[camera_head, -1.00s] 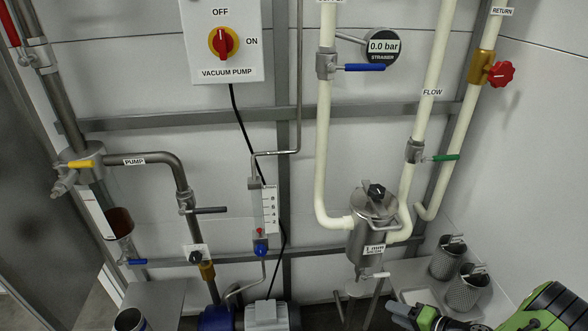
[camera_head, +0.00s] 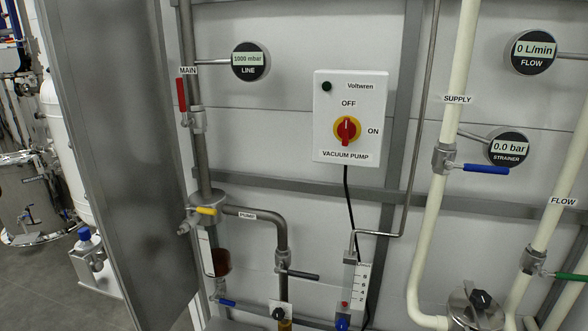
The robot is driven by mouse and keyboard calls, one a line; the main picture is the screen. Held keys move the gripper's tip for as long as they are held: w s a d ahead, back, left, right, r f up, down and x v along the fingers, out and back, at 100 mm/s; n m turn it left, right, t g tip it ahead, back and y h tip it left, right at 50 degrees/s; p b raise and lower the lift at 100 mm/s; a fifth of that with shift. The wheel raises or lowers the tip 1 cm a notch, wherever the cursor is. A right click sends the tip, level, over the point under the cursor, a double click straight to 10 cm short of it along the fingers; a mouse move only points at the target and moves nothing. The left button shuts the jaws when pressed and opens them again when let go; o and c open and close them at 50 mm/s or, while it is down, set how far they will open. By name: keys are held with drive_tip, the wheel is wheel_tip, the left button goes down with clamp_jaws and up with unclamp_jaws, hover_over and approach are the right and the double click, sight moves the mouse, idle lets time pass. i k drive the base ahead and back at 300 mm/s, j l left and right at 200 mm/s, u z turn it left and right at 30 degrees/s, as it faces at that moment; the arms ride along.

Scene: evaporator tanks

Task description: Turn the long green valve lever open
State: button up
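The green valve lever (camera_head: 571,277) is at the right edge of the head view. It points right from its grey metal valve body (camera_head: 534,261), across the slanting cream pipe labelled FLOW (camera_head: 563,201). The picture's edge cuts the lever off, so its far end is hidden. My gripper is not in view, and nothing is seen touching the visible part of the lever.
A blue lever (camera_head: 486,169) sits on the SUPPLY pipe left of the green one. A strainer pot (camera_head: 474,308) stands low at right. The vacuum pump switch box (camera_head: 346,117) is mid-wall. A red lever (camera_head: 182,94) and a grey door-like panel (camera_head: 110,140) are at left.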

sight(543, 273)
drive_tip(key=z, duration=1.65)
drive_tip(key=i+l+u, duration=0.15)
drive_tip(key=i+u, duration=0.2)
drive_tip(key=i, duration=0.3)
